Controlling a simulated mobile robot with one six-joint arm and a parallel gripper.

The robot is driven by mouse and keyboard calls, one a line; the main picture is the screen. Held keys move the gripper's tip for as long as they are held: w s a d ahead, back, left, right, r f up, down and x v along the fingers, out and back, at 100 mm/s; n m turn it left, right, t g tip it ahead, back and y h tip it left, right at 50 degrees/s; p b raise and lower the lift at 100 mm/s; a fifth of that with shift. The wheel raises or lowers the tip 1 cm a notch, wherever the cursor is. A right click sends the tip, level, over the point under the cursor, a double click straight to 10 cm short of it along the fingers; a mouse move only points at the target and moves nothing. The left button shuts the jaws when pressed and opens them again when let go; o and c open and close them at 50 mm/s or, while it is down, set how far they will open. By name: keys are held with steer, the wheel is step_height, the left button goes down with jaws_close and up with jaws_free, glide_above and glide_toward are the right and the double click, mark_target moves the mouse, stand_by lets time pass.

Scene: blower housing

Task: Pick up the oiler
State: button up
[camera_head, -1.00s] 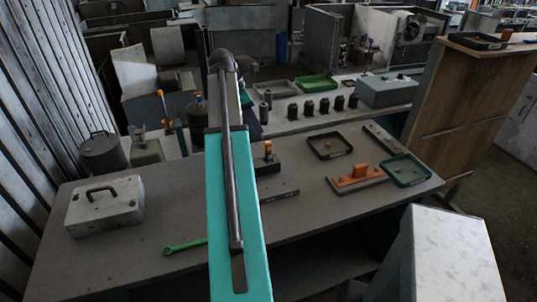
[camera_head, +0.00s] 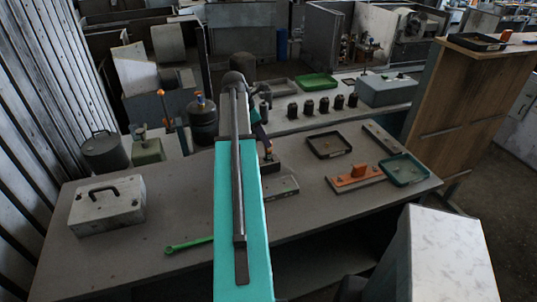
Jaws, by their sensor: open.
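I cannot tell for sure which thing is the oiler. Another is a squat green can (camera_head: 147,151) with a short upright top, farther left. My gripper (camera_head: 262,134) is small and dark, at the far end of my arm beyond the teal link. It is open, appears empty and is apart from both cans, to their right. My arm partly covers it, and its fingers are hard to make out.
On the grey table (camera_head: 140,265) are a grey box with a handle (camera_head: 106,205), a green wrench (camera_head: 188,244), a dark block (camera_head: 269,166), an orange-topped fixture (camera_head: 355,178) and two trays (camera_head: 329,146) (camera_head: 404,170). Several dark cylinders (camera_head: 324,105) stand on the back bench.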

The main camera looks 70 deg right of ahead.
mark_target(268, 156)
steer(key=shift+p+x, duration=1.15)
steer(key=shift+x, duration=0.3)
steer(key=shift+p+x, duration=0.3)
steer(key=shift+x, duration=0.85)
steer(key=shift+d, duration=0.15)
steer(key=shift+r, duration=0.1)
steer(key=shift+c, duration=0.4)
jaws_close()
